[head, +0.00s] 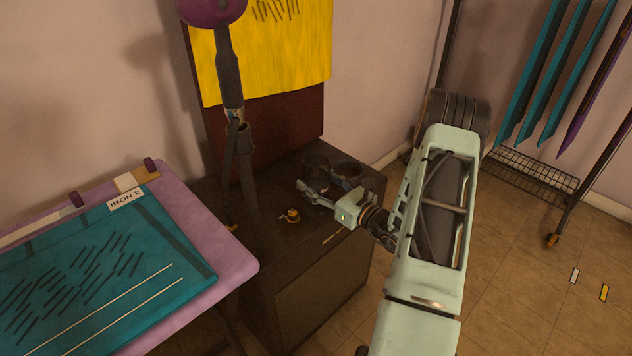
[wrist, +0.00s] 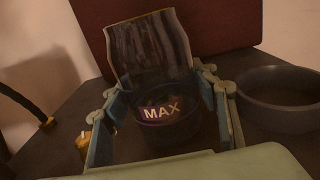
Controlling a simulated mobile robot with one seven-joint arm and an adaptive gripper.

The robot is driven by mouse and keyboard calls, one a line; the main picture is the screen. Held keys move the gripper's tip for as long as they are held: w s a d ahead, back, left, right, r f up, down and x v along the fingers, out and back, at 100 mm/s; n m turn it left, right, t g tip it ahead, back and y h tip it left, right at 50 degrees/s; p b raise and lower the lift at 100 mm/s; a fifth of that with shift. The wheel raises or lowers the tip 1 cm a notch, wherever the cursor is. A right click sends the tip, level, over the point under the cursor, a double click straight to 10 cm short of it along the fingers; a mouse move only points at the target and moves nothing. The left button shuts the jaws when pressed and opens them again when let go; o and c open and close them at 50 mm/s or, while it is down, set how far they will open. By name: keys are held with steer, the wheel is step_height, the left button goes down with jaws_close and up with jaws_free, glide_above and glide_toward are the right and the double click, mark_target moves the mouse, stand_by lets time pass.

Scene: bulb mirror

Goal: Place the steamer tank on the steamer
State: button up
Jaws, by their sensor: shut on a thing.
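My gripper (head: 318,187) is over the dark cabinet top. In the wrist view my gripper (wrist: 160,95) has its pale blue fingers on both sides of the steamer tank (wrist: 150,52), shut on it. The tank has a see-through, streaked upper part and a dark lower band marked "MAX". It looks nearly upright. In the head view the tank (head: 315,164) is small, dark and partly hidden by the fingers. I cannot tell whether its bottom touches the cabinet. No part is clearly identifiable as the steamer; a dark pole with a purple head (head: 211,10) stands left of my gripper.
A dark round bowl-like part (wrist: 283,98) is right of the tank. A small yellow-topped knob (head: 292,215) is on the cabinet (head: 290,245). A purple-edged ironing table (head: 215,230) stands at left. A dark red panel (head: 290,125) rises behind. A clothes rack is at right.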

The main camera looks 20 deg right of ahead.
steer(key=shift+f, duration=0.2)
steer(key=o, duration=1.3)
steer(key=shift+r, duration=0.2)
steer(key=shift+s+d+r, duration=0.1)
steer(key=shift+s, duration=0.05)
steer(key=p+v, duration=0.1)
steer(key=v, duration=1)
steer(key=shift+s+p, duration=0.35)
steer(key=shift+p, duration=0.05)
